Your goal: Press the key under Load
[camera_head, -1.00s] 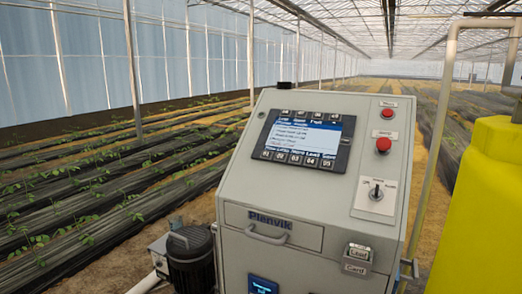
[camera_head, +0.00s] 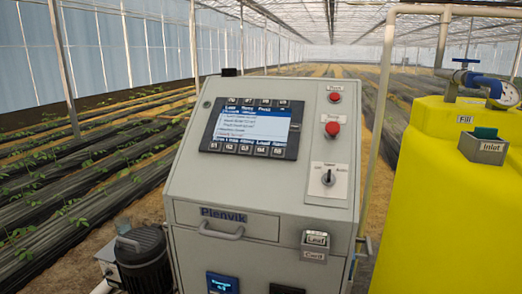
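A grey control cabinet (camera_head: 250,180) marked "Plenvik" stands in the middle, its panel sloping back. Its screen unit (camera_head: 251,128) shows a blue and white list, with a row of dark keys above and another below. The bottom line of screen labels is small and blurred; one label right of the middle seems to read Load (camera_head: 262,142). The key under Load (camera_head: 262,151) is the fourth from the left in the lower row. Neither of my grippers is in view.
Right of the screen are two red buttons, upper (camera_head: 335,97) and lower (camera_head: 332,129), and a rotary switch (camera_head: 327,178). A drawer handle (camera_head: 221,232) juts out below. A yellow tank (camera_head: 440,190) stands right; a dark pump (camera_head: 142,260) sits lower left.

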